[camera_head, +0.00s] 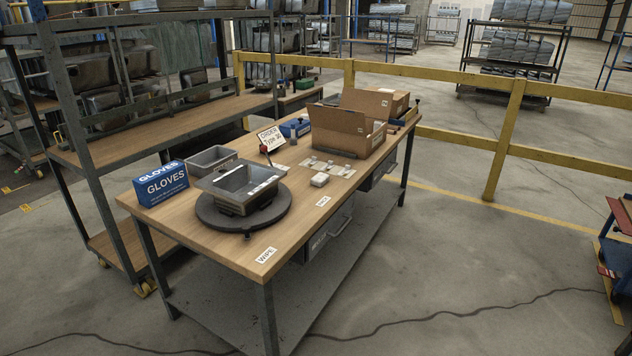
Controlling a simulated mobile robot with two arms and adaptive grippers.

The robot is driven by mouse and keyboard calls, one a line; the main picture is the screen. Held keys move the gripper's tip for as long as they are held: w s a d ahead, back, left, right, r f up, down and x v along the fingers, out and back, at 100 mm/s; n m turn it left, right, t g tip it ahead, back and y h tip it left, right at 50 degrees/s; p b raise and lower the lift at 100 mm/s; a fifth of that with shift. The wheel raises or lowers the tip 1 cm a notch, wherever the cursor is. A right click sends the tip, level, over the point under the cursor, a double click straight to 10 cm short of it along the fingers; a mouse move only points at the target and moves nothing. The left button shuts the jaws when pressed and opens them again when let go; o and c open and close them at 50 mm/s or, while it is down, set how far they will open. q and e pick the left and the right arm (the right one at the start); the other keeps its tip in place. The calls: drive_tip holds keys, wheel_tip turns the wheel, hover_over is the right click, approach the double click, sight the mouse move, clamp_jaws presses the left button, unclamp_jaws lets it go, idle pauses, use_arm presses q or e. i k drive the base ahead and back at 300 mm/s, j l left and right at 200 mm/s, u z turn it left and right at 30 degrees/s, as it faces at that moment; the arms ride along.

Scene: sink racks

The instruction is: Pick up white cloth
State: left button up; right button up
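A small white block-like object (320,180), possibly the folded white cloth, lies on the wooden workbench (225,233) right of the turntable. It is too small to tell whether it is cloth. A grey sink (238,190) sits on the round dark turntable (212,215); a white strip (263,186) lies along its right side, and I cannot tell what it is. Neither of my grippers is in view.
A blue gloves box (160,184), a grey bin (210,159), an order sign (270,138) and an open cardboard box (345,130) stand on the workbench. A rack (165,120) stands behind left. A yellow railing (505,135) runs behind. Floor right of the bench is mostly clear.

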sight(319, 179)
drive_tip(key=i+l+u, duration=0.2)
drive_tip(key=i+l, duration=0.3)
drive_tip(key=i+l+u, duration=0.2)
drive_tip(key=i+l, duration=0.35)
drive_tip(key=i+l+u, duration=0.15)
drive_tip(key=i+l, duration=0.35)
drive_tip(key=l, duration=0.2)
